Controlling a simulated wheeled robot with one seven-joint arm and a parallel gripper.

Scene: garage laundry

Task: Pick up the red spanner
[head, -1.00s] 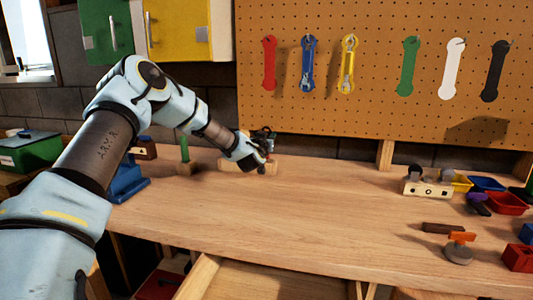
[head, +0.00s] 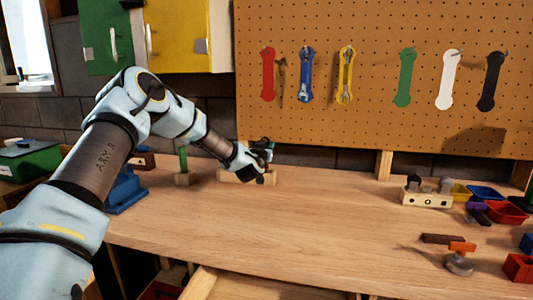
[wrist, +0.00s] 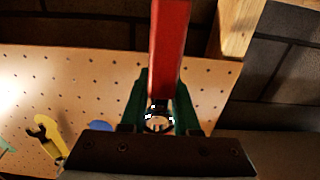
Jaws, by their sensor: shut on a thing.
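My gripper (wrist: 158,115) is shut on the red spanner (wrist: 170,45). In the wrist view its flat red shaft runs from between the green fingers to the top edge. A metallic end shows between the fingers. In the head view my gripper (head: 264,152) is at the back of the workbench, just above a low wooden block (head: 232,178). The spanner is hard to make out there, largely hidden by the gripper. On the pegboard, the red outline (head: 268,75) has no spanner on it.
The pegboard (head: 375,70) holds a blue spanner (head: 306,75) and a yellow spanner (head: 345,75). A block with a green peg (head: 183,165) and a blue vise (head: 126,190) stand left of my gripper. Bins (head: 487,193) and small items are at right. The middle workbench (head: 290,225) is clear.

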